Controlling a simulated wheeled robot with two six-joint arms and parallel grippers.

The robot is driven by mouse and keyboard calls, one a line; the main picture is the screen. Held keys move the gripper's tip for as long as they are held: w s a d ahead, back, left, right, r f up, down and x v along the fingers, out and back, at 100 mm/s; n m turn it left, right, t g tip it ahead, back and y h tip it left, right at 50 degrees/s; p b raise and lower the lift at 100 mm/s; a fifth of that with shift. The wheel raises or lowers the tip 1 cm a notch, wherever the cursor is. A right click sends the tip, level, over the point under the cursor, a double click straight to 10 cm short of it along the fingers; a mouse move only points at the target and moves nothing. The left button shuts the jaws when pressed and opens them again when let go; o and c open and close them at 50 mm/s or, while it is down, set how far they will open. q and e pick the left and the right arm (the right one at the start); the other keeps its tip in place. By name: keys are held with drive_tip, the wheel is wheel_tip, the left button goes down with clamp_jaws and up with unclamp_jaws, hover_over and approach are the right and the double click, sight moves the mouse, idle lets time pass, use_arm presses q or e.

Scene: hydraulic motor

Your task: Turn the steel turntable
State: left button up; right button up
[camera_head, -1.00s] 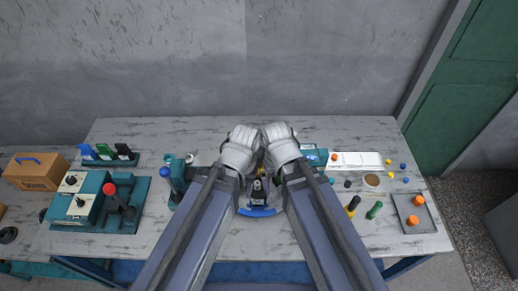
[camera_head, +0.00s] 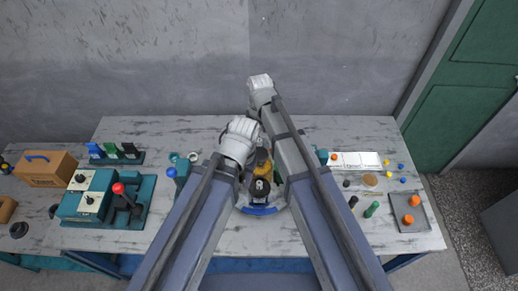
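A dark motor-like unit (camera_head: 261,186) with a round grey top stands mid-table between my two arms, with a blue curved edge (camera_head: 259,211) at its front. A yellow-orange part (camera_head: 263,165) shows just behind it. I cannot make out clearly which part is the steel turntable; my arms hide much of this area. My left gripper (camera_head: 240,136) is just behind the unit, on its left, above the table. My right gripper (camera_head: 260,84) is farther back and shows against the wall. The fingers of both are hidden by the white wrist housings.
At left stand a teal control box (camera_head: 88,200), a red-knobbed lever (camera_head: 123,200) and a cardboard box (camera_head: 45,168). At right are a white panel (camera_head: 355,160), several small coloured knobs and a grey tray (camera_head: 421,222) with orange pieces. The table's back strip is mostly clear.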

sight(260, 153)
drive_tip(key=shift+f, duration=0.1)
wheel_tip(260, 153, down, 8)
drive_tip(key=b, duration=0.8)
drive_tip(key=shift+r, duration=0.2)
clamp_jaws()
idle(0.4)
